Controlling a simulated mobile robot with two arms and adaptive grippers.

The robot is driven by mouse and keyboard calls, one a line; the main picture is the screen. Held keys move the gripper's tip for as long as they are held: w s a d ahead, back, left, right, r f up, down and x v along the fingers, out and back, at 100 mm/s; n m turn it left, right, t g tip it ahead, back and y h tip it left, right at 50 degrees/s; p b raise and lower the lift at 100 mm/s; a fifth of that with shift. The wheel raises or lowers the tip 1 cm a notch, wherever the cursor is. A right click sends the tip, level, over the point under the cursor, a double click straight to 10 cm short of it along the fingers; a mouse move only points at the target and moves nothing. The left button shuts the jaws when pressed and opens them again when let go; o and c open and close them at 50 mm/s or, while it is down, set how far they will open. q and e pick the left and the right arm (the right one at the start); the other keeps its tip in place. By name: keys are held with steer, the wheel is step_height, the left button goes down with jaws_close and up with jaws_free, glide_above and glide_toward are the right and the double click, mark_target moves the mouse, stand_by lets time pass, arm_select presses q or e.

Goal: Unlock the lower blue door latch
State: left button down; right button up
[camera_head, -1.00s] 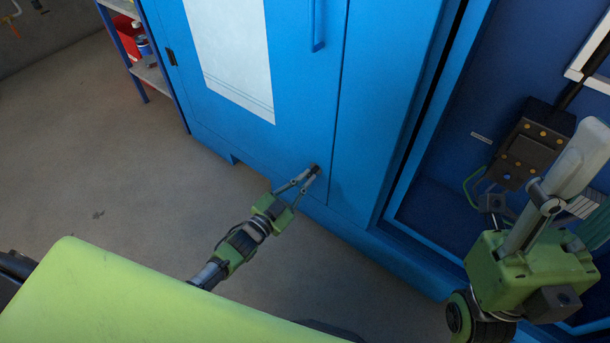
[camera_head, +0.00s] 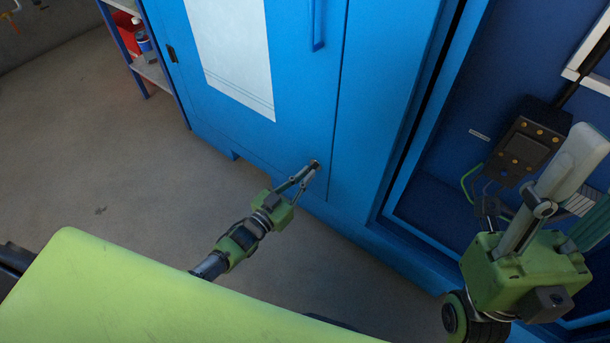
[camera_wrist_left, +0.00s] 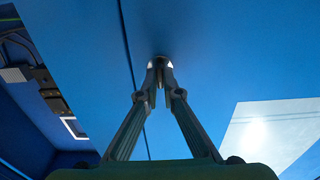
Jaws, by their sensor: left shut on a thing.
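The blue door (camera_head: 285,85) of the cabinet fills the upper middle of the head view, with a white sheet on it. The lower latch is a small dark knob (camera_head: 315,163) near the door's lower right corner. My left gripper (camera_head: 311,172) reaches up to it from below left, its fingertips shut on the latch. In the left wrist view, the fingertips (camera_wrist_left: 159,70) meet at the dark latch (camera_wrist_left: 161,59) beside the door's seam. The fingers cover part of the latch, so its turn angle is hard to tell. My right gripper (camera_head: 555,205) is at the right; its fingertips are unclear.
A blue handle (camera_head: 317,22) is higher on the door. A dark box with yellow buttons (camera_head: 525,150) and cables is in the open bay at right, behind my right arm. A shelf (camera_head: 150,72) with a red bin stands at far left. The floor at left is clear.

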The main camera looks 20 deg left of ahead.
arm_select(q)
steer(key=c, duration=2.2)
jaws_free()
steer(key=v, duration=1.2)
